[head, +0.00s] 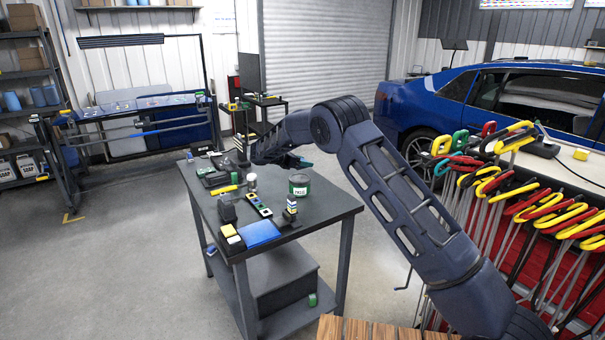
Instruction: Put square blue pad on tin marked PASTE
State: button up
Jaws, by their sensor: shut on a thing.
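A green tin (299,186) with a pale label stands upright on the dark workbench (318,212), near its right side. The label is too small to read surely. A flat blue pad (260,234) lies at the bench's front edge. My gripper (296,161) is above the back right part of the bench, behind and above the tin and apart from it. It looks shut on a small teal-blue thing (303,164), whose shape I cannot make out. The fingers are mostly hidden by my wrist.
The bench's right front is clear. A rack of clamps (520,190) stands right.

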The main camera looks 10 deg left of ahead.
aim_at(303, 177)
jog(key=shift+f, duration=2.55)
jog(key=shift+f, duration=0.15)
jog(key=o, duration=1)
jog(key=shift+r, duration=0.2)
jog(key=v, duration=1.2)
